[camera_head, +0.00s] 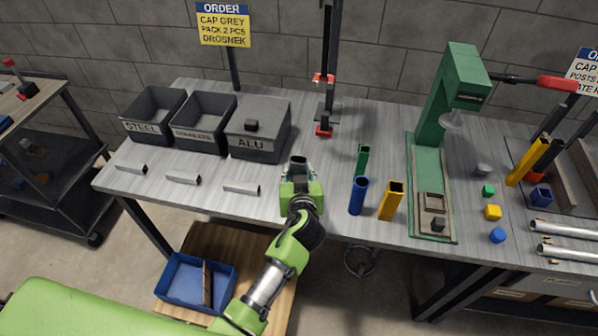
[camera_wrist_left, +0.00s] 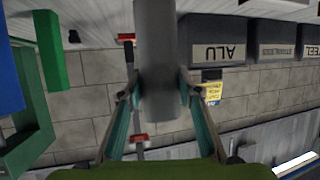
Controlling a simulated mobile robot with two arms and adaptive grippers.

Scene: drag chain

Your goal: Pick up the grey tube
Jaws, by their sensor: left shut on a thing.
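The grey tube (camera_wrist_left: 157,60) fills the middle of the left wrist view, between the two fingers of my left gripper (camera_wrist_left: 160,95). In the head view the tube's open top (camera_head: 298,160) shows just past my left gripper (camera_head: 298,178), which is shut on it. The gripper covers the lower part of the tube, so I cannot tell whether it touches the table. A green tube (camera_head: 363,160), a blue tube (camera_head: 358,195) and a yellow tube (camera_head: 391,200) stand to its right. My right gripper is not in view.
Dark bins, including the ALU bin (camera_head: 283,147), stand at the back left. Short metal bars (camera_head: 242,188) lie in front of them. A green press (camera_head: 440,110) stands right of the tubes. A clamp stand (camera_head: 325,110) rises behind the gripper.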

